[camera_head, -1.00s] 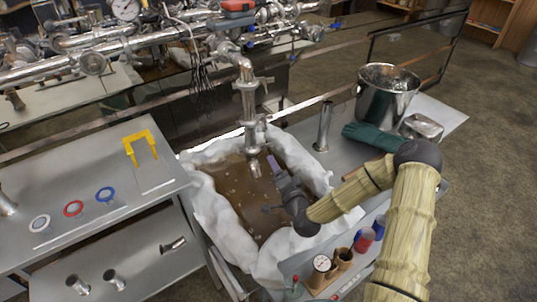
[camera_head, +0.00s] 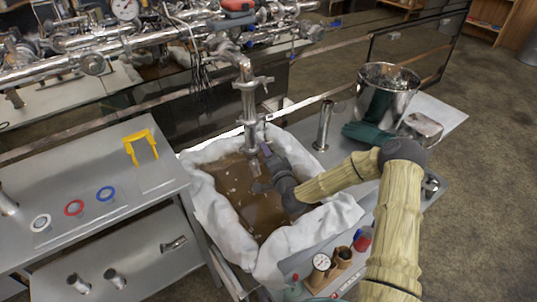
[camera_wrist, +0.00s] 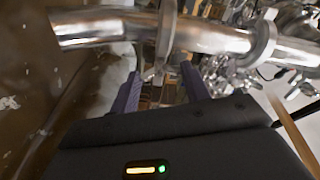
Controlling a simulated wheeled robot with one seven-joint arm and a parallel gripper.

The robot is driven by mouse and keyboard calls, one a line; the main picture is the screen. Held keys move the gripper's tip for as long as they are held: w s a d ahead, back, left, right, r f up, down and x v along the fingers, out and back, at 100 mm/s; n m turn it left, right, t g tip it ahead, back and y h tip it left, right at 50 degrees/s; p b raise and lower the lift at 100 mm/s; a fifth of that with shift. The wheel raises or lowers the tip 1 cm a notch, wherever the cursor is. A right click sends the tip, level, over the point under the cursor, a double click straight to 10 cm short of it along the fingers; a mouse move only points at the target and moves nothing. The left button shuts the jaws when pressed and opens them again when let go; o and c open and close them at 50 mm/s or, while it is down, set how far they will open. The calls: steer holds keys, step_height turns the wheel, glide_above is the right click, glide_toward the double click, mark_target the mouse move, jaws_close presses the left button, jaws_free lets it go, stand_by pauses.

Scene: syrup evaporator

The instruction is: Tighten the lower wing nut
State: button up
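A vertical steel pipe (camera_head: 249,106) hangs over the brown liquid in the cloth-lined tub. The upper clamp with its wing nut (camera_head: 264,80) sits partway up the pipe, and the lower clamp (camera_head: 251,148) is near its bottom end. In the wrist view the pipe lies across the top, with the lower clamp ring (camera_wrist: 167,30) in the middle and its wing nut (camera_wrist: 156,74) hanging toward the fingers. My gripper (camera_head: 261,168) is beside the pipe's lower end. In the wrist view my gripper (camera_wrist: 160,84) is open, its fingers on either side of the nut; contact cannot be told.
The tub's white cloth rim (camera_head: 207,205) surrounds my gripper. A left table holds several rings, including a red ring (camera_head: 74,208), and a yellow bracket (camera_head: 140,148).

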steer(key=c, duration=0.3)
steer(key=m+b, duration=0.1)
steer(key=m, duration=0.2)
steer(key=shift+f, duration=0.1)
steer(key=o, duration=1)
steer(key=v, duration=1.7)
steer(key=shift+s, duration=0.2)
